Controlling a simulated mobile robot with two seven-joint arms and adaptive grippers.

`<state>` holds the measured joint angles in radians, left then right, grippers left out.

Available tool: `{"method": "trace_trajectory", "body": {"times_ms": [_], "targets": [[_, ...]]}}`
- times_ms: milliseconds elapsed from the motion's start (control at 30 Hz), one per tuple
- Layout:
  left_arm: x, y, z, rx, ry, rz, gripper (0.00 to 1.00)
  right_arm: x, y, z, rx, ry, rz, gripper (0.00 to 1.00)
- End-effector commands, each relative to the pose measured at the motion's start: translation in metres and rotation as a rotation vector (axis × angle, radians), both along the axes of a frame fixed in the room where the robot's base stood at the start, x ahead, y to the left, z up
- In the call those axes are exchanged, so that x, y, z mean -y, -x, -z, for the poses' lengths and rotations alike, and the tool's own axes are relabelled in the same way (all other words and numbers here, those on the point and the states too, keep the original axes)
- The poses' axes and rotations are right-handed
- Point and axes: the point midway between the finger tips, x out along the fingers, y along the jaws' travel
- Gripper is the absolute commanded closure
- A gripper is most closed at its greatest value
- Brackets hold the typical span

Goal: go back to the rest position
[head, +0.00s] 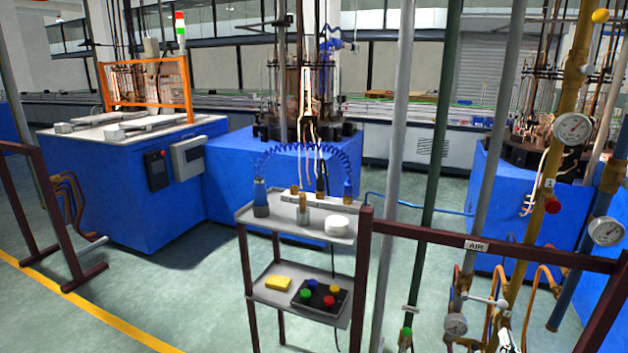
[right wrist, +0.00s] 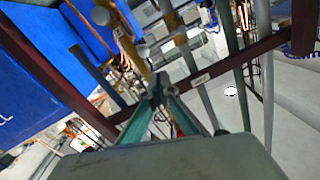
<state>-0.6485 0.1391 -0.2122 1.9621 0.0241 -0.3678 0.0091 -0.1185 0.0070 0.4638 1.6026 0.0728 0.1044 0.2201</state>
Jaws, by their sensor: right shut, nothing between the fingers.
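My right gripper (head: 506,340) shows only in part at the bottom right edge of the head view, in front of the pipes. In the right wrist view its two greenish fingers (right wrist: 158,92) come together at the tips, shut, with nothing seen between them. My left gripper is not in the head view.
Upright pipes with gauges (head: 573,129) and valves stand at the right. A dark red rail (head: 432,236) with an AIR sign crosses in front. A small shelf stand (head: 262,222) holds a button box (head: 320,297) and a yellow block (head: 278,283).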

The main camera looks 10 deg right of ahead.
Motion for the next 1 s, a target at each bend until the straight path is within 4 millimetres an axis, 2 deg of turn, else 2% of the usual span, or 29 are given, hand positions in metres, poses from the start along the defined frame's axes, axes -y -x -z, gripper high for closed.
{"method": "trace_trajectory", "body": {"times_ms": [33,100,267,400,500,600,700,800,1000], "targets": [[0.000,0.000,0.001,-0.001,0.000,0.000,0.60,-0.027,0.004,0.014,-0.064,0.036,-0.059,1.00],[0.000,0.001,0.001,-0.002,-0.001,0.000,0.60,-0.069,0.010,0.034,-0.155,0.087,-0.149,1.00],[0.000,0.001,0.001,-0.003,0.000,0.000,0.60,-0.166,0.044,0.079,-0.342,0.189,-0.351,1.00],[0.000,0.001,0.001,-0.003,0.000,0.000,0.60,-0.245,0.090,0.113,-0.477,0.260,-0.520,1.00],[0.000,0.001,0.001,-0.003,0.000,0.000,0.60,-0.293,0.125,0.130,-0.552,0.297,-0.626,1.00],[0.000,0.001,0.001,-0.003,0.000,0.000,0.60,-0.329,0.157,0.141,-0.606,0.323,-0.709,1.00],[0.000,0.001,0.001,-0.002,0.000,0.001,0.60,-0.353,0.179,0.146,-0.639,0.339,-0.766,1.00],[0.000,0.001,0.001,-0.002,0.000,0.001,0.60,-0.365,0.191,0.148,-0.655,0.346,-0.794,1.00],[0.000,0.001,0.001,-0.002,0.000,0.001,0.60,-0.368,0.194,0.149,-0.660,0.348,-0.802,1.00]]}}
